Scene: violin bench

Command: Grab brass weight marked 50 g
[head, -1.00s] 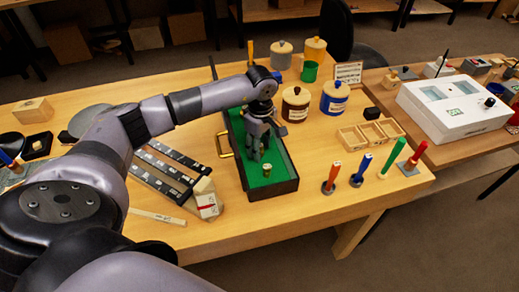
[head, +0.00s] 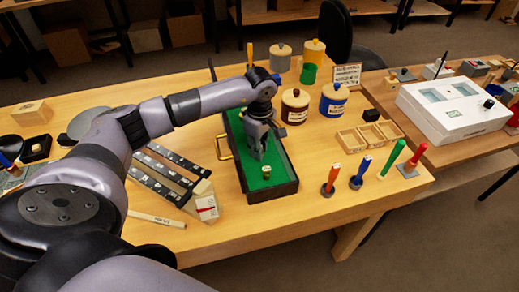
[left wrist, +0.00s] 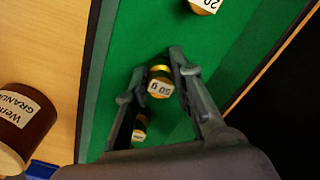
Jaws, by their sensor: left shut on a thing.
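The brass weight marked 50 g (left wrist: 160,83) stands in the green-lined tray, between the fingers of my left gripper (left wrist: 154,76) in the left wrist view. The left gripper is shut on it. In the head view my left gripper (head: 258,152) points down into the tray (head: 272,192), and its fingers hide the 50 g weight. Another brass weight, its label partly cut off and reading "20" (left wrist: 206,5), is at the top edge of the wrist view. A third small weight (left wrist: 140,130) lies behind the left finger. My right gripper is not in view.
A small weight (head: 266,171) stands near the tray's front end. Labelled jars (head: 295,106) stand right of the tray, with a wooden compartment box (head: 366,137) and upright coloured-handled tools (head: 360,172) farther right. A dark slatted rack (head: 170,170) is at left.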

